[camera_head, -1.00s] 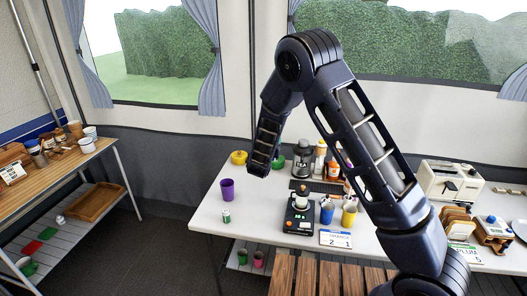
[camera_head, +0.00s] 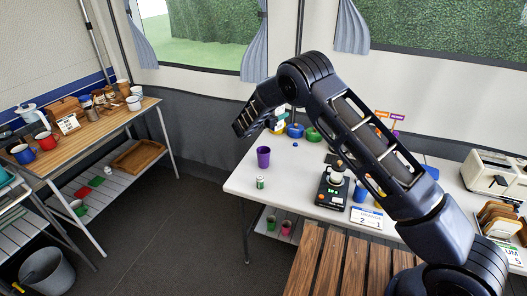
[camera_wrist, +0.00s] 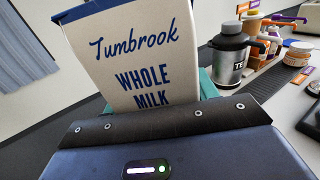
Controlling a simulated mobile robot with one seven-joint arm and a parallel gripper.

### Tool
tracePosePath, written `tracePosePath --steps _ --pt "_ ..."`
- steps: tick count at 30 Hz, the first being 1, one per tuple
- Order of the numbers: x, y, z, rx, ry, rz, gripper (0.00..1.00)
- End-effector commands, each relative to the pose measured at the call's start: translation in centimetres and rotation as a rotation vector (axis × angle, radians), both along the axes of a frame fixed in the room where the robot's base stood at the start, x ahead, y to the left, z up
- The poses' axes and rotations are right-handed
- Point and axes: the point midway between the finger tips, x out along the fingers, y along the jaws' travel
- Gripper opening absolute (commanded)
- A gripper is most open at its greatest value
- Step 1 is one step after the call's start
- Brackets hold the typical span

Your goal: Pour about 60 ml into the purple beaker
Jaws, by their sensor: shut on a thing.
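The purple beaker (camera_head: 263,157) stands upright near the left end of the white table in the head view. Its inside is too small to read. In the wrist view my gripper (camera_wrist: 150,90) is shut on a cream milk carton (camera_wrist: 138,50) with blue letters "Tumbrook Whole Milk". In the head view my forearm reaches left, behind and above the beaker; my gripper is mostly hidden there. No stream of milk is visible.
A small green-and-white can (camera_head: 260,182) stands in front of the beaker. A black scale (camera_head: 332,192) is to the right, with a number card (camera_head: 366,218). Blue (camera_head: 295,130) and green (camera_head: 313,134) bowls stand behind. A grey flask (camera_wrist: 230,60) shows in the wrist view.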

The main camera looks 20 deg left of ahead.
Motion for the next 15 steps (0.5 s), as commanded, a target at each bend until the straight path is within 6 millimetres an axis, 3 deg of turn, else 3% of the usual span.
tracePosePath --steps 15 --pt "-4.5 6.5 -6.0 0.000 -0.001 -0.203 0.32"
